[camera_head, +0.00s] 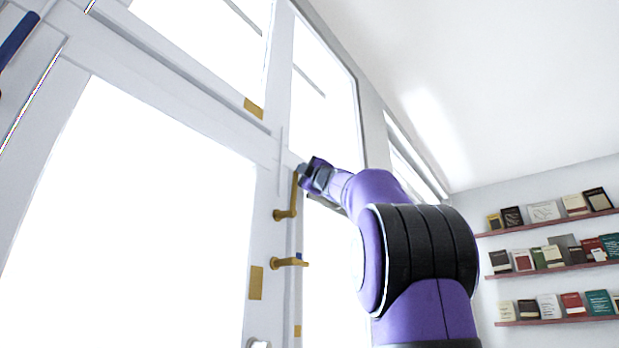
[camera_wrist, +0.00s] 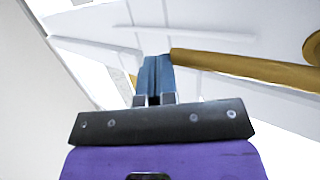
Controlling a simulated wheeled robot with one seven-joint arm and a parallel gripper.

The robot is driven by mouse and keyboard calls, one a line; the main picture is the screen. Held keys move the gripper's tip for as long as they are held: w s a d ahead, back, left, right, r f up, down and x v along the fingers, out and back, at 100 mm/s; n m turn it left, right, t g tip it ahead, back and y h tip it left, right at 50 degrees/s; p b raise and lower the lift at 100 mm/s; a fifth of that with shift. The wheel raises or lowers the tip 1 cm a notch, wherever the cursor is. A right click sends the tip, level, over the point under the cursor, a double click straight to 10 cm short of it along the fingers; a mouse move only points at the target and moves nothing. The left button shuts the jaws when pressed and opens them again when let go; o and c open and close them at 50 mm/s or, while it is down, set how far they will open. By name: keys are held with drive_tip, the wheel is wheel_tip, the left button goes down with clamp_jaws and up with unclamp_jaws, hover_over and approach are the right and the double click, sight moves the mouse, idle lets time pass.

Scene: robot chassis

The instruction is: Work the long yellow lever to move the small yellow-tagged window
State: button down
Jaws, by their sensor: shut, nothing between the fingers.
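The long yellow lever (camera_head: 294,197) stands nearly upright on the white window frame, its free end at the top. It also shows in the wrist view (camera_wrist: 245,68), running right from beside my fingers to its round mount. My gripper (camera_head: 306,169) is at the lever's free end. In the wrist view my gripper's blue fingers (camera_wrist: 157,72) are together and empty, just left of the lever's end; I cannot tell whether they touch it. A yellow tag (camera_head: 253,108) sits at the lower right of the upper, smaller window (camera_head: 200,35), which looks closed.
A second yellow handle (camera_head: 289,262) sticks out below the lever. Another yellow tag (camera_head: 256,283) is on the large lower window's frame. A blue handle (camera_head: 18,38) is at the upper left. Bookshelves (camera_head: 545,270) line the right wall, away from the window.

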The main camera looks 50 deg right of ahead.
drive_tip(key=shift+x, duration=1.05)
drive_tip(key=shift+a, duration=0.2)
